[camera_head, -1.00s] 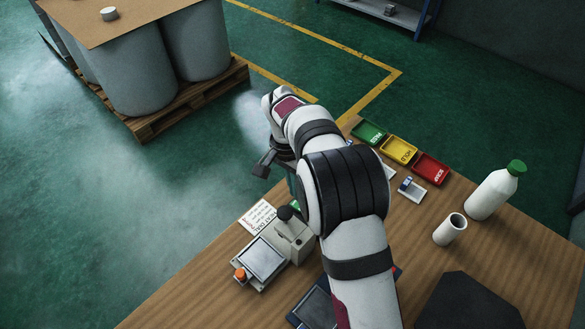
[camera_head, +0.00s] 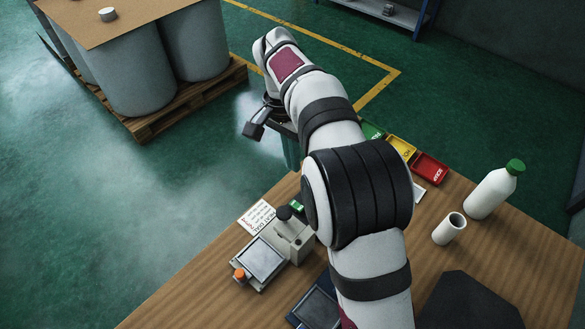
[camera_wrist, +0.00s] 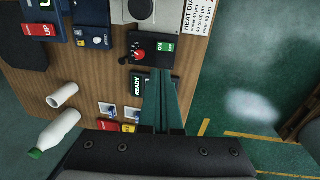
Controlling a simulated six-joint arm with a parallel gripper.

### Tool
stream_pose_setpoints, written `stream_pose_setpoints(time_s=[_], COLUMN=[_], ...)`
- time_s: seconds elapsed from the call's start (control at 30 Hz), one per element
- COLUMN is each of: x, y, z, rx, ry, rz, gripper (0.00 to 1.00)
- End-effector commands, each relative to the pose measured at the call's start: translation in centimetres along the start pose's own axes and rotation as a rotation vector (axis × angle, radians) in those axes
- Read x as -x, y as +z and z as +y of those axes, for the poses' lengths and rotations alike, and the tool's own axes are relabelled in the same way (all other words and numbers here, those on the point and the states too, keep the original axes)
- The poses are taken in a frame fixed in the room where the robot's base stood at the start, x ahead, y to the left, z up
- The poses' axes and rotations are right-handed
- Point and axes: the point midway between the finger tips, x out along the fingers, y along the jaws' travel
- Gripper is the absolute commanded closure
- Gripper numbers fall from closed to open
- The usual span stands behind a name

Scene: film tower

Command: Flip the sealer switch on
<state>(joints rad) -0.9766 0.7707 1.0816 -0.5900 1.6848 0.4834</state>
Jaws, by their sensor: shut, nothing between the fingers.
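The small dark control panel (camera_wrist: 151,58) has a red dial (camera_wrist: 139,54) and a green-and-white labelled rocker switch (camera_wrist: 165,47). In the head view only a green bit of that switch (camera_head: 297,207) shows beside my arm. I cannot tell which way the switch is set. The sealer (camera_head: 290,238) stands next to it, with a black knob on top. My gripper's fingers (camera_wrist: 162,76) are shut and empty in the wrist view, with the tips near the panel's lower edge, below the switch. In the head view the gripper (camera_head: 291,150) hangs past the table's far edge.
A dark READY panel (camera_wrist: 140,86) lies left of the fingers. A heat-dial card (camera_head: 257,215) lies near the sealer. Yellow (camera_head: 401,147) and red (camera_head: 430,168) trays, a white bottle (camera_head: 493,192) and a white cup (camera_head: 449,228) stand at right. The wooden table's (camera_head: 195,282) left side is clear.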

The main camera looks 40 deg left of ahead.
Motion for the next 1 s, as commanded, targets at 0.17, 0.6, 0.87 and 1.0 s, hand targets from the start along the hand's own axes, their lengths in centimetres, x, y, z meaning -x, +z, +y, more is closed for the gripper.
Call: stream_pose_setpoints(time_s=[0.17,0.6,0.87,1.0], x=[0.0,-6.8,-12.0,-13.5], y=[0.0,0.1,0.1,0.1], z=[0.0,0.1,0.1,0.1], rx=[0.0,0.001,0.0,0.0], ry=[0.0,0.004,0.002,0.0], rz=[0.0,-0.003,-0.002,-0.003], gripper=[1.0,1.0,1.0,1.0])
